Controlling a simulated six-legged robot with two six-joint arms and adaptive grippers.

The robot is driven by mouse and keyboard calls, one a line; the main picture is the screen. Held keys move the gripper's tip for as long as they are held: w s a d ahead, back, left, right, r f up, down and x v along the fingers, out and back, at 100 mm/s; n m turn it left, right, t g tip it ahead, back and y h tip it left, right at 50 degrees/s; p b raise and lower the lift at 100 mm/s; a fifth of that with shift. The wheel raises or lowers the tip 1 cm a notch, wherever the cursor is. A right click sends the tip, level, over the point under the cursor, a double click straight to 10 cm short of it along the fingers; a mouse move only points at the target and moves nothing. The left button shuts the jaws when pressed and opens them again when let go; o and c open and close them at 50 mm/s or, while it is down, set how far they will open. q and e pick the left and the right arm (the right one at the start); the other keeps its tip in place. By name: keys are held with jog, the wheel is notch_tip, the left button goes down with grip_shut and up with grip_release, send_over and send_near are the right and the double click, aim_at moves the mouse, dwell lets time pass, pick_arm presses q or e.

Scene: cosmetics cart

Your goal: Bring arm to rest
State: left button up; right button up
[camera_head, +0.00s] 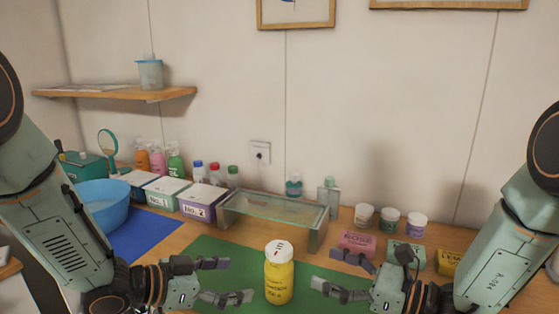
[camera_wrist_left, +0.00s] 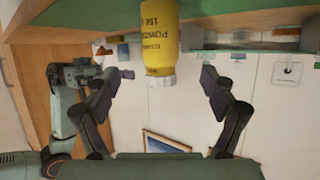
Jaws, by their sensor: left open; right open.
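My left gripper (camera_head: 226,281) is open and empty at the left of the green mat, with its fingers pointing right. Its two fingers also frame the lower part of the left wrist view (camera_wrist_left: 160,90). My right gripper (camera_head: 349,275) is open and empty at the right of the mat, with its fingers pointing left. A yellow powder bottle with a white cap (camera_head: 279,274) stands upright on the mat between the two grippers, apart from both. The bottle also shows upside down in the left wrist view (camera_wrist_left: 161,40), beyond the open fingers.
A glass-topped stand (camera_head: 275,207) is behind the bottle. A blue bowl (camera_head: 103,203) and labelled boxes (camera_head: 203,200) stand at the left. Small jars (camera_head: 390,221) and soap bars, including a pink one (camera_head: 357,242), are at the right. The green mat (camera_head: 205,262) is otherwise mostly clear.

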aim_at(267, 276)
pick_arm(q)
jog(key=x, duration=1.1)
jog(key=shift+d+f, duration=0.15)
jog(key=shift+d, duration=0.1)
jog(key=shift+w+d+f, duration=0.1)
jog(key=shift+w+d, duration=0.1)
jog(key=shift+w, duration=0.05)
jog(key=shift+a, duration=0.1)
pick_arm(e)
jog(key=x, duration=0.3)
jog(key=shift+w+a, duration=0.1)
jog(key=shift+a, duration=0.15)
jog(key=shift+d, duration=0.2)
